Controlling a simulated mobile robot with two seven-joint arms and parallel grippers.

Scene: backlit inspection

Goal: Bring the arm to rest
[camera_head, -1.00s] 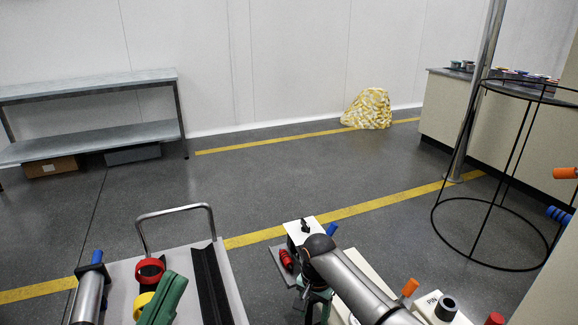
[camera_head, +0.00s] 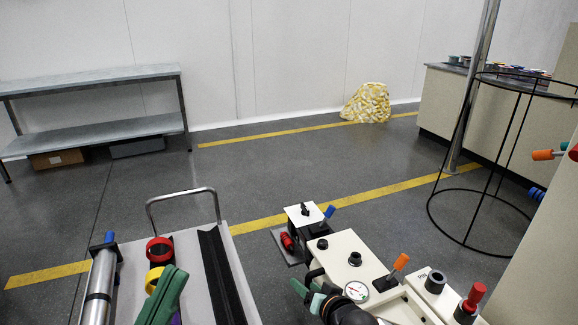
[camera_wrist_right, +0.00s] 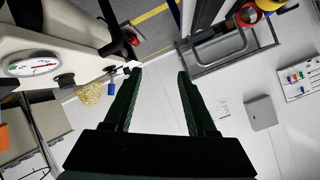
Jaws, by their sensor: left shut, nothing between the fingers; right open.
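My left gripper (camera_head: 163,296), green, is in the lower left of the head view, over the trolley. It is shut with nothing in it, and partly cut off by the bottom edge. My right gripper (camera_head: 306,294), with green fingers, is at the bottom middle of the head view, beside the white bench unit with the gauge. In the right wrist view its two dark fingers (camera_wrist_right: 160,74) stand apart with nothing between them.
The trolley (camera_head: 194,285) carries red and yellow rings (camera_head: 159,250), a black channel (camera_head: 220,275) and a metal cylinder (camera_head: 100,285). A white unit with a gauge (camera_head: 356,291) and an orange-handled lever (camera_head: 399,262) is close to my right gripper. A black wire frame (camera_head: 434,196) stands at the right.

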